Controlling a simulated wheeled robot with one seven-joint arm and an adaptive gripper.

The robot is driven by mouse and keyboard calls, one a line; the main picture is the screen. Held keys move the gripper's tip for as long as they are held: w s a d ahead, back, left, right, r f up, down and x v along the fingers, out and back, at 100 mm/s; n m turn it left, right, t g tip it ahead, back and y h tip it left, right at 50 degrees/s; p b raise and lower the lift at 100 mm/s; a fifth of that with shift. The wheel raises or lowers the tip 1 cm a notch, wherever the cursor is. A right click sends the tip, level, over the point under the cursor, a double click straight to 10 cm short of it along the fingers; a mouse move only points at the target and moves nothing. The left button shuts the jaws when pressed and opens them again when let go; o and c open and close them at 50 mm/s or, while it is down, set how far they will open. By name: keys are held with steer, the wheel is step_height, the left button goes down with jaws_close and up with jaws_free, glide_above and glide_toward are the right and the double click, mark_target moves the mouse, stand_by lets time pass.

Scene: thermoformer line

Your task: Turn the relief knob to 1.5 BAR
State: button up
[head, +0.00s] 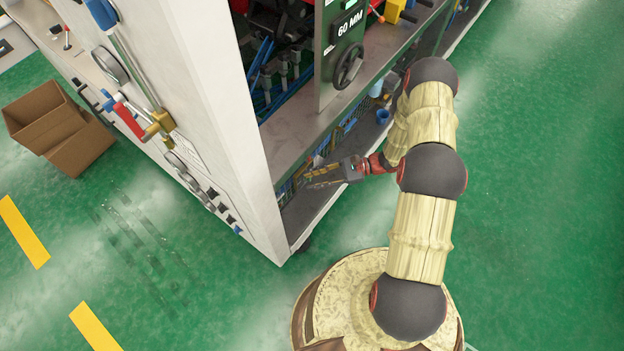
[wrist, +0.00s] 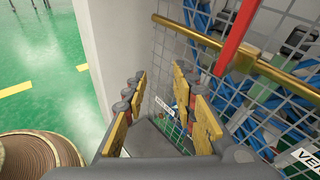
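I cannot make out a knob marked for relief or a 1.5 BAR mark in either view. My gripper (head: 318,177) is low at the machine's lower shelf, beside the end of the white cabinet wall. In the wrist view my gripper (wrist: 164,90) is open, its yellow-padded fingers apart with nothing held between them. A small white label (wrist: 164,106) shows beyond the gap, too small to read. Wire mesh (wrist: 170,55) stands behind the fingers, and anything further in is partly hidden by it.
A brass rail (wrist: 235,57) and a red bar (wrist: 236,38) cross the mesh. A black handwheel (head: 348,66) hangs on a panel marked 60 MM, above my gripper. The white cabinet (head: 235,130) stands to the left. Green floor is free on the right; a cardboard box (head: 60,130) lies left.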

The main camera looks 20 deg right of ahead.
steer(key=w+d+f+m+t+h, duration=0.1)
steer(key=d+f+m+t, duration=0.1)
steer(key=f+m+t, duration=0.3)
steer(key=w+d+f+m+t+h, duration=0.2)
steer(key=f+t, duration=0.1)
steer(key=f, duration=0.5)
steer(key=w+d+f+m+t+h, duration=0.1)
steer(key=d+f+m+t, duration=0.25)
steer(key=f, duration=0.25)
steer(key=b+x, duration=0.2)
steer(key=x, duration=0.6)
steer(key=shift+r+t, duration=0.15)
steer(key=shift+t, duration=0.3)
steer(key=shift+a+m, duration=0.1)
steer(key=shift+m, duration=0.15)
jaws_close()
